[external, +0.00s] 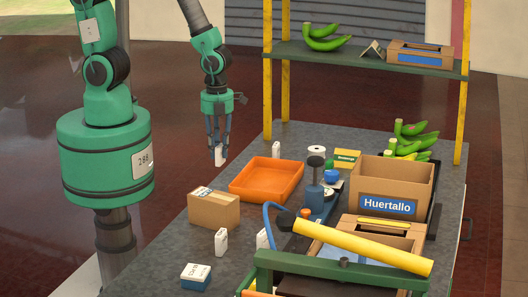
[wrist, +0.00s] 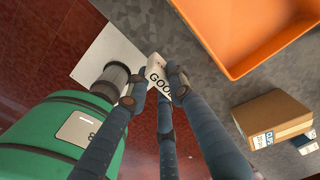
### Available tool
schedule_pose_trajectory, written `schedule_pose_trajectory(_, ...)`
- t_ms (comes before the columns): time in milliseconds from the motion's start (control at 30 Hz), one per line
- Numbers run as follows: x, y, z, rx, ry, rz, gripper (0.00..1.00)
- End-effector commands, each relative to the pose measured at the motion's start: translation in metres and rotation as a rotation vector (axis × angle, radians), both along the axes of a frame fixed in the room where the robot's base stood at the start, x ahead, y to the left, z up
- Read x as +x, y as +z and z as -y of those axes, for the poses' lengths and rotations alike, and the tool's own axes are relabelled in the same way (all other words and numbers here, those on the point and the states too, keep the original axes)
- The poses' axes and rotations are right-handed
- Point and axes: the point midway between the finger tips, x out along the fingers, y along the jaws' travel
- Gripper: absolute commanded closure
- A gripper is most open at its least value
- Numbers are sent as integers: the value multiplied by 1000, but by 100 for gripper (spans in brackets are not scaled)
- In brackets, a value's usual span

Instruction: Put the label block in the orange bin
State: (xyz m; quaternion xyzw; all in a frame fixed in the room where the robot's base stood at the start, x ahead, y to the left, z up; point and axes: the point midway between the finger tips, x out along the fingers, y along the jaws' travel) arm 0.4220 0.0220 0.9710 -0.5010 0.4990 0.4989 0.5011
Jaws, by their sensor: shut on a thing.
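My gripper (external: 217,146) is shut on a small white label block (external: 219,156). In the wrist view, the block (wrist: 157,71) is between my dark fingertips (wrist: 155,90), with "GOO" readable and the rest of the lettering covered by a finger. The block is held in the air near the table's left edge, to the left of the orange bin. The orange bin (external: 267,180) is a shallow open tray on the table, and it looks empty. In the wrist view, part of the bin (wrist: 233,62) shows at the upper right, apart from the block.
A cardboard box (external: 213,210) stands just in front of the bin. Other white blocks stand behind the bin (external: 276,150) and nearer the front (external: 221,242). A blue-and-white box (external: 195,277) is at the front. Bottles, a crate (external: 388,207) and a yellow-post shelf (external: 360,58) are to the right.

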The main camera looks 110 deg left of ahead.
Motion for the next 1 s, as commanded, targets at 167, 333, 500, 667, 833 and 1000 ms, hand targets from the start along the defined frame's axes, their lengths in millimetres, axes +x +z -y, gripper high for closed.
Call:
schedule_pose_trajectory(167,24,-3,-1,0,0,0,100)
schedule_pose_trajectory(333,55,-7,-3,0,0,-1,100)
schedule_pose_trajectory(500,87,-10,-4,0,0,0,100)
schedule_pose_trajectory(667,116,-12,-6,0,0,0,100)
schedule_pose_trajectory(833,137,-13,-7,0,0,0,100)
schedule_pose_trajectory(1000,144,-14,-7,0,0,0,100)
